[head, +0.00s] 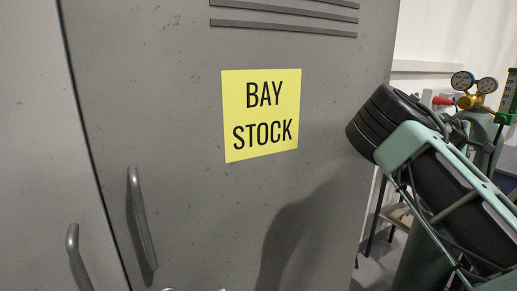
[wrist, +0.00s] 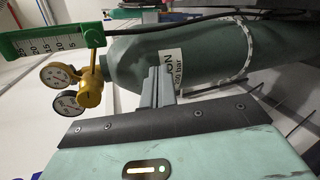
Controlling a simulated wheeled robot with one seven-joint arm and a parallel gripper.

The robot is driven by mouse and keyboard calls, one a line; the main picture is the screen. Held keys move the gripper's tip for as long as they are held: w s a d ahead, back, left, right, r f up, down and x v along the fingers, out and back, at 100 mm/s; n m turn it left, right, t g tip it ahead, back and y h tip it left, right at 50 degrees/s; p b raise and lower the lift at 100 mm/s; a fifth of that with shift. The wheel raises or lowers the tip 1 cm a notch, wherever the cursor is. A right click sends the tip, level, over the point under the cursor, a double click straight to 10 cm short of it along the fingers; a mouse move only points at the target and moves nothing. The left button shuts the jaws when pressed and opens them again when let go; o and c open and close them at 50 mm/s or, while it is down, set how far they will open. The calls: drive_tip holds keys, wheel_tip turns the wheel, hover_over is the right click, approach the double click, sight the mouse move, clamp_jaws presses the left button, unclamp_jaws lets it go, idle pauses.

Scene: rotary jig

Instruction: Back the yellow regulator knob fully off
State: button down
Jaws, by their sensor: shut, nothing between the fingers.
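The yellow regulator (head: 470,101) sits at the upper right of the head view, below two round gauges (head: 474,83). In the wrist view the yellow regulator (wrist: 91,90) is at the left, with the gauges (wrist: 62,77) on its left side; I cannot tell the knob apart from the body, nor how far it is turned. My gripper (wrist: 152,76) is shut and empty in the wrist view, to the right of the regulator and apart from it, in front of the gas cylinder (wrist: 125,56). The fingertips are hidden in the head view.
A grey locker (head: 200,200) with a yellow "BAY STOCK" sign (head: 263,115) fills most of the head view. Its handles (head: 140,218) stick out. A green scale (wrist: 40,41) stands close to the regulator. A dark hose (wrist: 200,21) runs above the cylinder. A red part (head: 443,100) shows left of the regulator.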

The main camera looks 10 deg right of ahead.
sight(472, 102)
drive_tip(key=w+r+n+t+h+p, duration=0.1)
drive_tip(key=w+r+n+t+h, duration=0.25)
drive_tip(key=r, duration=0.85)
drive_tip(key=shift+n+g, duration=0.35)
drive_tip(key=shift+g, duration=0.2)
drive_tip(key=x, duration=0.2)
drive_tip(key=p+x, duration=0.1)
drive_tip(key=x, duration=0.1)
drive_tip(key=p+x, duration=0.1)
drive_tip(key=x, duration=0.1)
drive_tip(key=shift+w+a+f, duration=0.15)
drive_tip(key=shift+w+f, duration=0.15)
drive_tip(key=shift+w, duration=0.05)
drive_tip(key=shift+x, duration=1.1)
drive_tip(key=shift+w+a, duration=0.2)
drive_tip(key=shift+w+r+b, duration=0.15)
drive_tip(key=shift+r+b, duration=0.15)
drive_tip(key=shift+b, duration=0.15)
drive_tip(key=shift+w+a+r+b, duration=0.2)
drive_tip(key=shift+r+b, duration=0.1)
drive_tip(key=shift+r, duration=0.15)
drive_tip(key=shift+w+r, duration=0.2)
drive_tip(key=shift+r, duration=0.05)
drive_tip(key=shift+w+a+r, duration=0.15)
drive_tip(key=shift+w, duration=0.05)
